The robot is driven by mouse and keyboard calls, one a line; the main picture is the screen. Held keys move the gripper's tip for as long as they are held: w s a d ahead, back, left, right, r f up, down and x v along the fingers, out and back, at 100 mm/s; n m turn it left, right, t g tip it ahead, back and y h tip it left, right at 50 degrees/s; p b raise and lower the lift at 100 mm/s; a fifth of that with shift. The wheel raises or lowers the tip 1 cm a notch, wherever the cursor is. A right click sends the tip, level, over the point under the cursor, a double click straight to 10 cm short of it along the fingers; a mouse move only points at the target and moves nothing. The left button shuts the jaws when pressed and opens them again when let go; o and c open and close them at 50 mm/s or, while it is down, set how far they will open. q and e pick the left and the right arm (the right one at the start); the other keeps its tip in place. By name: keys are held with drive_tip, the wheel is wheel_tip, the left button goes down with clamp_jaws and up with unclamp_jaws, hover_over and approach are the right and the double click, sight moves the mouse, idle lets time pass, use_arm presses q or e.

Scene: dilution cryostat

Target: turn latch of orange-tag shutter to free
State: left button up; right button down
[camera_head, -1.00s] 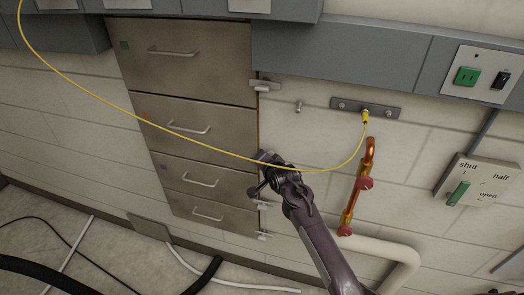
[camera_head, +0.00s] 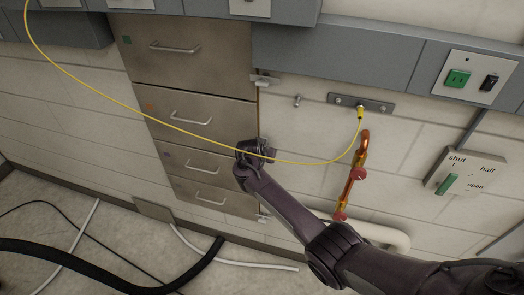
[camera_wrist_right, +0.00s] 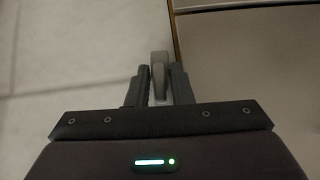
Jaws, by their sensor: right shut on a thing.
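The orange-tag shutter is a grey-brown panel (camera_head: 205,115) with a bar handle, second from the top in the head view. Its small orange tag (camera_head: 150,106) is at the upper left. My right gripper (camera_head: 258,149) is at the right edge of this panel, at its lower corner, and hides the latch there from the head view. The lever's exact turn is hard to tell. My left gripper is not in view.
Other latches show on the column's right edge, one above (camera_head: 265,79) and one below (camera_head: 263,217). A yellow cable (camera_head: 300,161) crosses near my right gripper.

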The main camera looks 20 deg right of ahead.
idle(0.4)
drive_tip(key=c, duration=1.5)
unclamp_jaws()
drive_tip(key=v, duration=0.7)
drive_tip(key=shift+s+a+r+p, duration=0.15)
drive_tip(key=shift+a+r+p, duration=0.1)
drive_tip(key=shift+a+p, duration=0.05)
